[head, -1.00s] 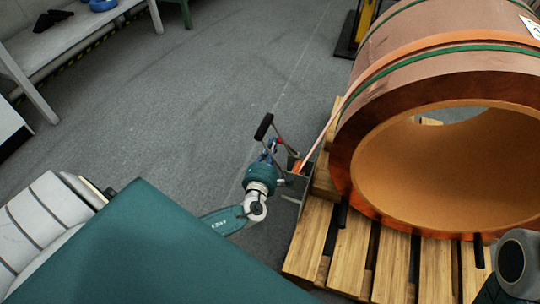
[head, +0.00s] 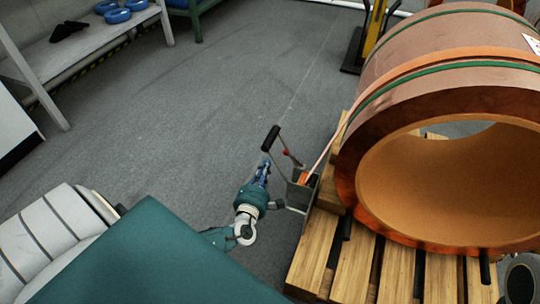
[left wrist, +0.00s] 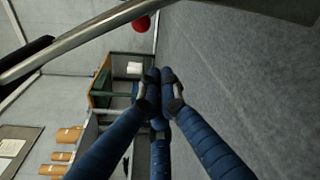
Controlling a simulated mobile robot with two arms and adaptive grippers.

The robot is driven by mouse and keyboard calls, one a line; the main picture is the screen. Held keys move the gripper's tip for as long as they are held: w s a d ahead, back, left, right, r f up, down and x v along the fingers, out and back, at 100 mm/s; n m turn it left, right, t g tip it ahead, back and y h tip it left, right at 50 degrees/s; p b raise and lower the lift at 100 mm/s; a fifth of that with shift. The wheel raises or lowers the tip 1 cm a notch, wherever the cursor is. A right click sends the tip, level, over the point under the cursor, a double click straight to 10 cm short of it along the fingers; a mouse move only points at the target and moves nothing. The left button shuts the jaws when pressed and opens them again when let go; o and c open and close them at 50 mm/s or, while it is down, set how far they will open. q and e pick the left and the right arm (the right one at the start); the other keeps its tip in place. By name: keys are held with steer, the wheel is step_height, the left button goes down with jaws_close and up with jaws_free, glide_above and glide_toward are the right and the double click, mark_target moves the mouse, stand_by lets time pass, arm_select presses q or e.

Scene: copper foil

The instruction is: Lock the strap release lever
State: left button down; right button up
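A strap tensioner (head: 299,195) sits at the left edge of the pallet, beside the copper coil. A bent metal handle with a black grip (head: 270,138) rises from it. A thin lever with a red knob (head: 285,152) stands just right of that grip; I take it for the release lever. My left gripper (head: 264,165) is below and left of the knob, apart from it. In the left wrist view its blue fingers (left wrist: 161,80) meet at the tips with nothing between them. The red knob (left wrist: 142,23) and metal bar (left wrist: 95,41) show beyond them.
The large copper coil (head: 440,108) lies on a wooden pallet (head: 352,267) at right, with a copper-coloured strap (head: 326,150) running to the tensioner. A bench (head: 90,40) with blue rings stands at back left. The grey floor between is clear.

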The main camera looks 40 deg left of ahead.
arm_select(q)
steer(key=p+v, duration=0.1)
steer(key=v, duration=0.4)
stand_by(0.5)
